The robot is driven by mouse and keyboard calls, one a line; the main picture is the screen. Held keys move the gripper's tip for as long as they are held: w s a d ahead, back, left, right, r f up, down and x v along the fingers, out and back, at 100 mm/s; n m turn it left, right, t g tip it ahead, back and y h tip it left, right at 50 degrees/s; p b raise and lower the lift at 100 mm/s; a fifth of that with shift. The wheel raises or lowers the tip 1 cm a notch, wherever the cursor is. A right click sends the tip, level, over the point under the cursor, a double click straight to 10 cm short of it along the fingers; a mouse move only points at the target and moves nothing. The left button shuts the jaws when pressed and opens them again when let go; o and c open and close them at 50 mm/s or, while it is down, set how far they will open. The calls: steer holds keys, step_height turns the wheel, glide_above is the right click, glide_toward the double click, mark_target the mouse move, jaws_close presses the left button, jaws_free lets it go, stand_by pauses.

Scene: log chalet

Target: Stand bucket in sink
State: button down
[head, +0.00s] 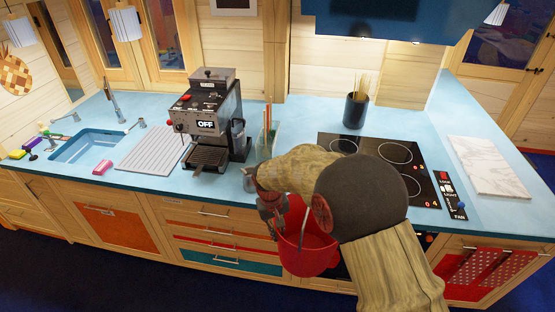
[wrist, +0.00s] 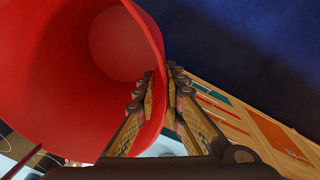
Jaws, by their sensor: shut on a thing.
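The red bucket (head: 309,250) hangs in front of the counter's drawers, below the worktop edge. My gripper (head: 268,203) is shut on the bucket's wall near the rim, partly hidden by my arm in the head view. In the wrist view, the fingers (wrist: 160,95) pinch the wall of the bucket (wrist: 75,85), one inside and one outside, and I look into its empty inside. The blue sink (head: 87,146) is set in the worktop at the far left, well away from the bucket. The sink looks empty.
A coffee machine (head: 208,120) and a ribbed drainboard (head: 152,150) stand between the sink and my arm. A pink sponge (head: 102,167) lies at the sink's front edge. A hob (head: 385,160) with a dark utensil pot (head: 355,110) behind it is at the right. Blue floor lies in front.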

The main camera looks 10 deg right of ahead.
step_height(320, 180, up, 13)
steer(key=s+a+n+p, duration=0.1)
steer(key=s+a+p, duration=0.15)
steer(key=p, duration=0.25)
steer(key=s+d+r+n, duration=0.1)
steer(key=s+d+r, duration=0.1)
steer(key=s, duration=0.4)
